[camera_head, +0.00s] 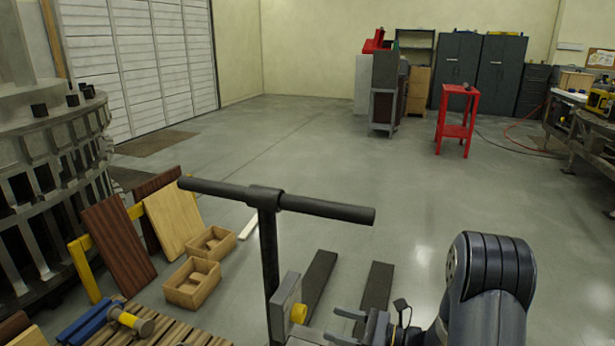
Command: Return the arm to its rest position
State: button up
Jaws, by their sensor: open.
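My arm's thick dark link rises at the lower right and bends down toward the bottom edge. The lower finger is partly cut by the picture edge. The gripper appears close to a grey block with a yellow knob (298,314), but I cannot tell the gap in depth.
A black T-handle (268,235) stands left of the gripper, with two dark fork-like bars (375,288) behind. Wooden boxes (192,283), leaning boards (118,238) and a slatted pallet (170,328) lie left, by a large grey ribbed structure (50,180). A red stand (456,122) is farther back; mid-floor is clear.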

jog(key=shift+v, duration=1.2)
